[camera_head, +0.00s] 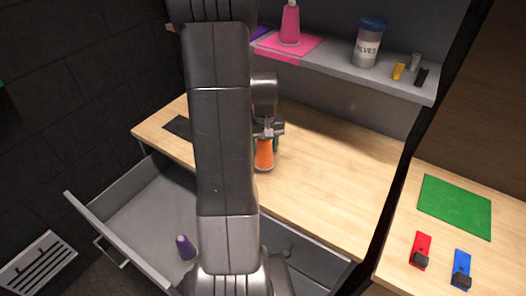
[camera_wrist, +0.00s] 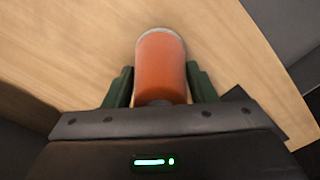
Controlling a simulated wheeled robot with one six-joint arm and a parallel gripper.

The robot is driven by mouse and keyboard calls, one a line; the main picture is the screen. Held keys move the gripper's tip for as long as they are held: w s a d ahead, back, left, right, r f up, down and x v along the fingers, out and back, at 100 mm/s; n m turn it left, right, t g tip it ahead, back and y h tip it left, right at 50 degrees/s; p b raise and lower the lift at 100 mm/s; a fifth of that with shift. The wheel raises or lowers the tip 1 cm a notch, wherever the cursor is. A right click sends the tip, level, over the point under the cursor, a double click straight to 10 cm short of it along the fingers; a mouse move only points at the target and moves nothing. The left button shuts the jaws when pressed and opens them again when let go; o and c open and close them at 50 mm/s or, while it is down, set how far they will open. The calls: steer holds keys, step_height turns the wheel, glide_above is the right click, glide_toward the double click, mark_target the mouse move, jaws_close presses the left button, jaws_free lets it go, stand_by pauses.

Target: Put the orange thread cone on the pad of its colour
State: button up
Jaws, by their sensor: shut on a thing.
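The orange thread cone (camera_head: 264,154) is between the fingers of my gripper (camera_head: 266,133), over the wooden desk top. In the wrist view the orange cone (camera_wrist: 162,66) sits between the two green fingers of my gripper (camera_wrist: 162,88), which is shut on it. I cannot tell whether the cone touches the desk. No orange pad shows. A green pad (camera_head: 455,206) lies on the right-hand counter. A dark pad (camera_head: 179,127) lies at the desk's left.
A purple cone (camera_head: 185,247) stands in the open drawer (camera_head: 135,215). The shelf (camera_head: 340,70) carries a jar labelled VALVES (camera_head: 369,42) and small yellow, grey and black items. Red (camera_head: 421,250) and blue (camera_head: 461,270) items lie on the right counter. The desk's right part (camera_head: 335,180) is clear.

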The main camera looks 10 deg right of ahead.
mark_target(264, 153)
steer(key=shift+f, duration=1.55)
steer(key=shift+f, duration=0.1)
steer(key=o, duration=0.7)
steer(key=shift+f, duration=0.1)
steer(key=o, duration=0.4)
